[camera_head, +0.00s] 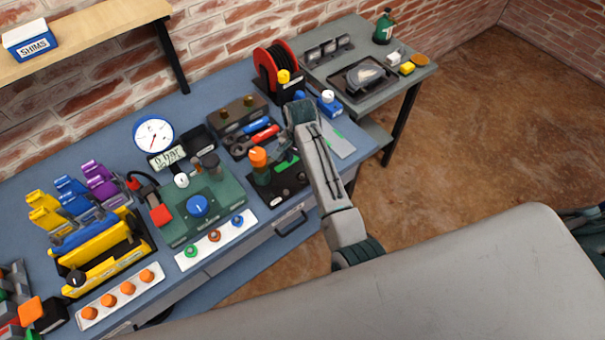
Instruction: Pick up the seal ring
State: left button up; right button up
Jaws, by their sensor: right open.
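My right arm reaches up from the bottom middle over the bench, and its wrist bends down so that the right gripper (287,158) sits over a dark block beside an orange-capped cylinder (259,160). The gripper is open; its fingertips are small and partly hidden by the wrist. I cannot tell for certain which thing is the seal ring. Small green, red and blue ring-like pieces sit on a white strip (204,248) at the bench's front edge. My left gripper is not in view.
Left of the gripper stand a green test box (185,229) with a blue knob, a round gauge (154,134) and a yellow rack (104,262). A red cable reel (275,72) and a dark tray (363,78) are behind. The floor at right is clear.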

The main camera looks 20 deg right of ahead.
aim_at(302, 174)
jog(key=shift+d+f+p, duration=0.1)
jog(key=shift+f+p, duration=0.3)
notch_tip(302, 174, down, 4)
jog(key=shift+d+r+p, duration=0.1)
jog(key=shift+r+p, duration=0.1)
jog(key=shift+p, duration=0.6)
jog(key=shift+f, duration=0.4)
jog(key=shift+c, duration=0.2)
jog(key=c, duration=1)
